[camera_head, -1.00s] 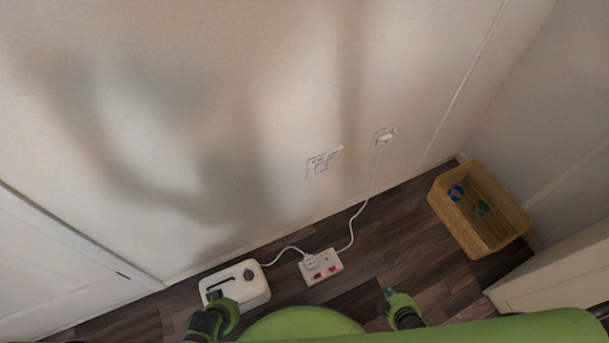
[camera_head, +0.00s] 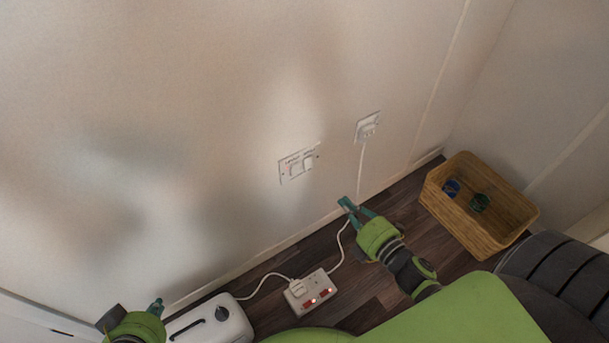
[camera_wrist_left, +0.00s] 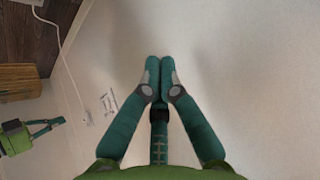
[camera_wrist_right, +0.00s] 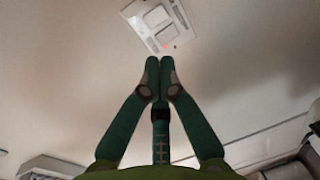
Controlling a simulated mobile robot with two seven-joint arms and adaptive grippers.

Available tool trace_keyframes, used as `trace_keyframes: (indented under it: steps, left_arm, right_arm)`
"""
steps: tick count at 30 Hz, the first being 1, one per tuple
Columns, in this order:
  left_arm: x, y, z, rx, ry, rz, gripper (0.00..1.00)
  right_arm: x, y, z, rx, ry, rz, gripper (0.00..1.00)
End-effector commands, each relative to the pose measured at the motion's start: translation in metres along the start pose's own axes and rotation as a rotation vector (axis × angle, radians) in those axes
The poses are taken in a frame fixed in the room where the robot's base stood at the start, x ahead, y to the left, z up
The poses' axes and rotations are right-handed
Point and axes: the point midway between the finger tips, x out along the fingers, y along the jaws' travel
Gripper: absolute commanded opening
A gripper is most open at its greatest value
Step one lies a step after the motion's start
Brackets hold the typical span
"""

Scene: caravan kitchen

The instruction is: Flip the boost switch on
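A white double switch plate (camera_head: 299,164) is on the wall in the head view, with two rockers and small lettering. In the right wrist view the switch plate (camera_wrist_right: 158,24) lies just beyond my right gripper's tips, and a small red mark shows near its lower rocker. My right gripper (camera_head: 346,204) is shut and empty, below and right of the plate in the head view, apart from it. It also shows in the right wrist view (camera_wrist_right: 159,62). My left gripper (camera_head: 156,306) is at the lower left, and the left wrist view shows it shut and empty (camera_wrist_left: 160,64).
A socket (camera_head: 368,127) with a white plug is right of the switch plate. Its cord runs to an extension block (camera_head: 309,292) with red lit switches. A white toaster-like appliance (camera_head: 210,324) and a wicker basket (camera_head: 478,207) stand on the floor.

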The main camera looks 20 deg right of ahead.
Motion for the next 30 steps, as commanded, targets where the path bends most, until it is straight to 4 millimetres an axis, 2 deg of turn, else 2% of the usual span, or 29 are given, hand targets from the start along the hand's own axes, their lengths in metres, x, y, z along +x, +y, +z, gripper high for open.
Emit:
trace_keyframes:
  steps: [9, 14, 23, 30]
  left_arm:
    - [-0.001, 0.000, -0.001, 0.000, 0.003, 0.000, 0.00]
    - [0.001, 0.002, -0.011, 0.005, 0.055, 0.003, 0.00]
    - [-0.004, 0.013, -0.068, 0.025, 0.341, 0.019, 0.00]
    - [-0.023, 0.025, -0.115, 0.040, 0.599, 0.040, 0.00]
  right_arm:
    - [0.001, 0.001, 0.000, -0.001, 0.000, 0.001, 0.00]
    - [0.012, 0.001, 0.000, -0.001, 0.001, 0.004, 0.00]
    - [0.067, 0.000, 0.000, -0.001, 0.001, 0.004, 0.00]
    - [0.108, -0.001, 0.000, 0.000, 0.000, 0.002, 0.00]
